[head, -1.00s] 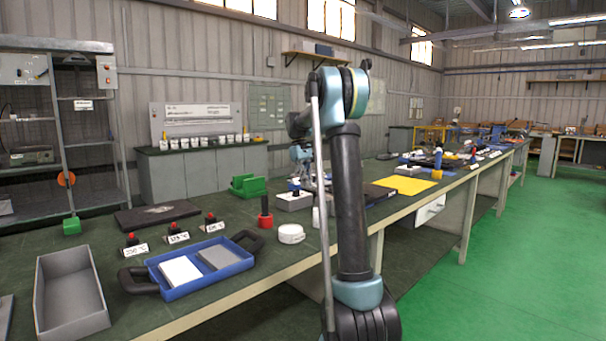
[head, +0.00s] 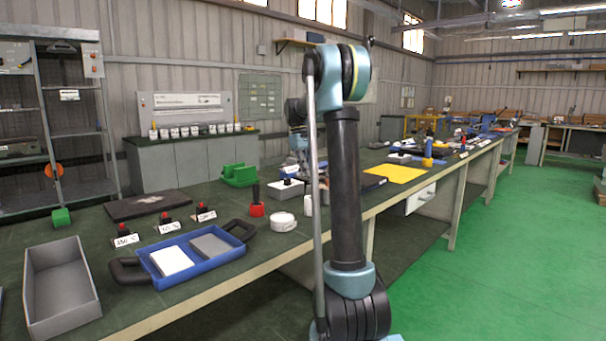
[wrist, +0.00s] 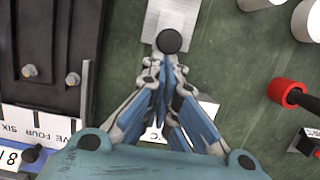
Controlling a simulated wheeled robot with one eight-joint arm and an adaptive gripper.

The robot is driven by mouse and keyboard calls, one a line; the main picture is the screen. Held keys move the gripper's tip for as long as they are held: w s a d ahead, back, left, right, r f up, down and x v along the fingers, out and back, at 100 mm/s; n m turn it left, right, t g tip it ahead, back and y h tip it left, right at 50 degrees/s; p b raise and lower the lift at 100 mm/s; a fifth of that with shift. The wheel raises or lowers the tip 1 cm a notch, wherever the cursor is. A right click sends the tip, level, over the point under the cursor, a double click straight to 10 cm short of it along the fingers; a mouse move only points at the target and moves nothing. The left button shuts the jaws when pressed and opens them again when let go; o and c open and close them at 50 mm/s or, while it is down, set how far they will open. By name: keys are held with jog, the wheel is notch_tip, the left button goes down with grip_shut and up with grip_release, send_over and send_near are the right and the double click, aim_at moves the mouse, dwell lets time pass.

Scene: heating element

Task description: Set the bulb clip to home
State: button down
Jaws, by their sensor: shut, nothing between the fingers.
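In the wrist view my gripper (wrist: 163,68) is shut and empty. Its fingertips point at a round black knob (wrist: 169,41), which stands at the end of a pale grey metal strip (wrist: 170,12). The tips look close below the knob in the picture; I cannot tell whether they touch it. I cannot make out for certain which thing is the bulb clip. In the head view my arm stands in front, and my fingers are not clearly seen.
In the wrist view a black bolted board (wrist: 45,50) lies left and a red cylinder with a black handle (wrist: 285,92) right. In the head view the green bench (head: 210,292) bears a blue tray (head: 190,282), a grey bin (head: 62,300) and a yellow sheet (head: 397,173).

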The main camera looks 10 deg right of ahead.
jog(key=s+d, duration=0.2)
jog(key=s, duration=0.1)
jog(key=shift+s+d, duration=0.15)
jog(key=shift+d, duration=0.1)
jog(key=shift+a, duration=0.1)
